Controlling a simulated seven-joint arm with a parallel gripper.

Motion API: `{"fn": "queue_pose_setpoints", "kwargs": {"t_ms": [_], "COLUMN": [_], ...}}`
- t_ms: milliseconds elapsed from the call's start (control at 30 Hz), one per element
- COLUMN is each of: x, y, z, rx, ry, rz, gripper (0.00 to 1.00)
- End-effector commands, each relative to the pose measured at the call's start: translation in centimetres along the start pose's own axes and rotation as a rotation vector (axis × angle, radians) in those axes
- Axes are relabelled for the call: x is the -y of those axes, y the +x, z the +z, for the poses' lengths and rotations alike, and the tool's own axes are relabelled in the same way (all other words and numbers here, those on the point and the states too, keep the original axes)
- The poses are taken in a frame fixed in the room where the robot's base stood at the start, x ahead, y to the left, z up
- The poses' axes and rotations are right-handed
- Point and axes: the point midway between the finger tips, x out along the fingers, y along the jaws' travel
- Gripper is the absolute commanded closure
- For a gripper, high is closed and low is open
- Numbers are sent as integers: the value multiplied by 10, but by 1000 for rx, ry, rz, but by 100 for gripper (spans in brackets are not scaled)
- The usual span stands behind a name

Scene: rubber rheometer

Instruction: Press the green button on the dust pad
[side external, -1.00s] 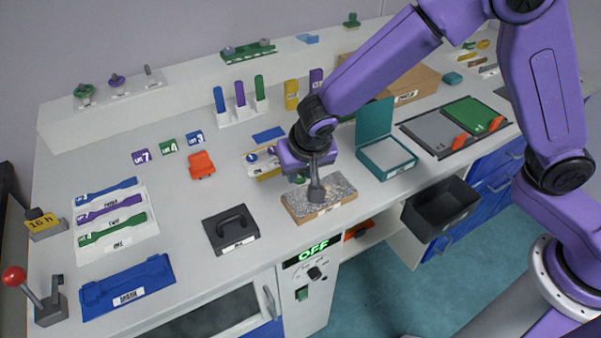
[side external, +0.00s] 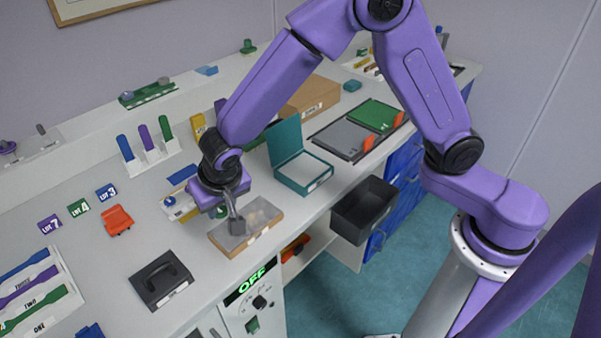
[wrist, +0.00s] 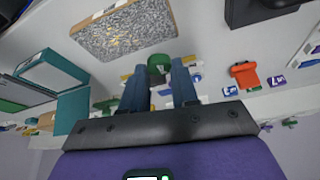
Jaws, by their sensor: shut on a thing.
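The speckled grey pad with a tan edge (side external: 232,240) lies near the bench front; it is also in the wrist view (wrist: 118,30). I see no green button on its visible surface. My gripper (side external: 236,224) points down over the pad in the side view; I cannot tell whether it touches. In the wrist view my fingers (wrist: 162,70) stand slightly apart with a dark green piece (wrist: 158,62) between their tips, seemingly held, its shape partly hidden. A green button (side external: 252,325) is on the front panel below a display (side external: 250,279) reading OFF.
A black handled block (side external: 160,279) lies left of the pad and an open teal box (side external: 302,173) right of it. A black bin (side external: 364,208) is at the bench edge. Colored upright handles (side external: 145,142) stand behind. Bench around the orange piece (side external: 117,219) is mostly clear.

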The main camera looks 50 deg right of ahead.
Motion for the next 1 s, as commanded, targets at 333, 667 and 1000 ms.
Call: {"fn": "queue_pose_setpoints", "kwargs": {"t_ms": [333,667,1000], "x": [0,-2,-84], "y": [0,0,18], "z": [0,-1,-45], "rx": [0,0,3], "ry": [0,6,243], "rz": [0,2,104], "gripper": [100,100,100]}}
